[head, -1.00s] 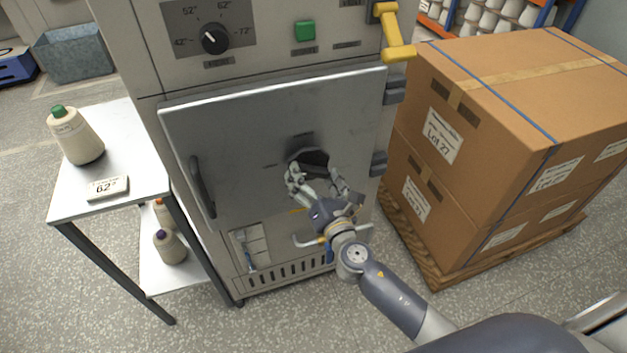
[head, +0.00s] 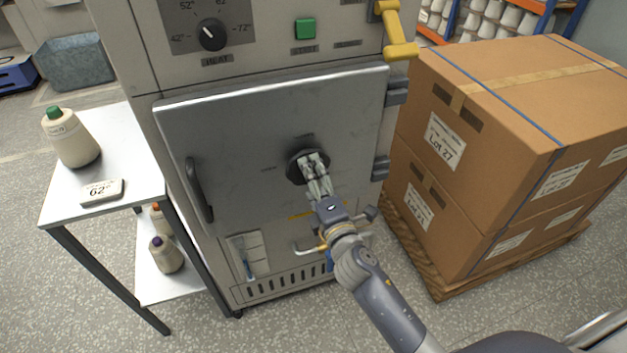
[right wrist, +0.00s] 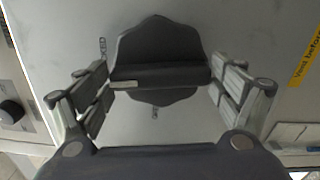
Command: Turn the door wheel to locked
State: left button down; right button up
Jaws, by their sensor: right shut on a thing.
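The door wheel (head: 295,170) is a dark round knob with a raised grip bar, on the grey metal door (head: 235,135) of the cabinet. In the right wrist view, the wheel (right wrist: 160,38) has a scalloped rim, and its bar lies across between my fingers. My right gripper (head: 312,160) is at the wheel; it also shows in the right wrist view (right wrist: 160,85), shut on the bar from both ends. The fingers hide part of the wheel in the head view. My left gripper is not in view.
A black door handle (head: 199,190) is at the left; hinges (head: 381,167) are at the right. Stacked cartons (head: 500,110) stand close on the right, a side table (head: 115,195) with cones on the left.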

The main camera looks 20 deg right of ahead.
jog(key=shift+d+r+m, duration=0.1)
jog(key=shift+m, duration=0.8)
jog(key=o, duration=0.9)
jog(key=s, duration=1.2)
jog(key=shift+d, duration=0.15)
